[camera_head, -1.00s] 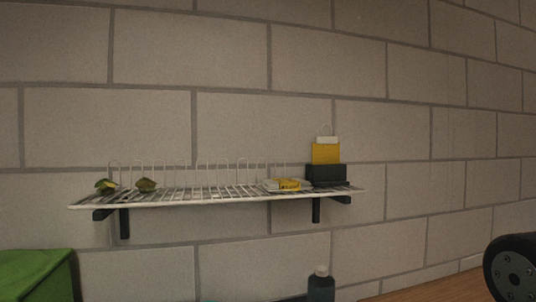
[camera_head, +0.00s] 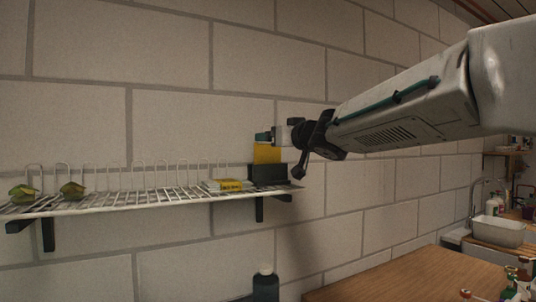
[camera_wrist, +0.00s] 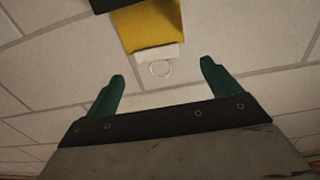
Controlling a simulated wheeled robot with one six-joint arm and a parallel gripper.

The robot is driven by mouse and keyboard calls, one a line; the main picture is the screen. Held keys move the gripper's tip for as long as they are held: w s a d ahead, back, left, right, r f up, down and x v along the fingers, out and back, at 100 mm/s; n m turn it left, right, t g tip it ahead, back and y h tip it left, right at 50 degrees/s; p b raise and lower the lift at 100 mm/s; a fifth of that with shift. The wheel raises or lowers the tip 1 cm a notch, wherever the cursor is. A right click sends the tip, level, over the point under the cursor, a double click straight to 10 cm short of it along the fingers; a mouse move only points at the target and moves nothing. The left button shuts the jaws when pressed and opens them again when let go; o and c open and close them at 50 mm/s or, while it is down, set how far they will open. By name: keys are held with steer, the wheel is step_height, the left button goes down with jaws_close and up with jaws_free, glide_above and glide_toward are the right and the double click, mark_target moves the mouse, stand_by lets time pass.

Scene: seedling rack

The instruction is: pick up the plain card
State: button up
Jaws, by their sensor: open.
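The plain card is yellow with a white top strip and a ring. It stands upright in a black holder (camera_head: 268,174) at the right end of the wire shelf (camera_head: 130,199).
A flat white-and-yellow packet (camera_head: 228,185) lies on the shelf left of the holder. A block wall is close behind. A dark bottle (camera_head: 265,287) stands below, and a wooden counter (camera_head: 410,283) lies at lower right.

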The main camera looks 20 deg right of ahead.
mark_target(268, 151)
steer(key=w, duration=0.5)
steer(key=w+a, duration=0.1)
steer(key=w, duration=0.1)
steer(key=shift+w, duration=0.3)
steer(key=c, duration=1)
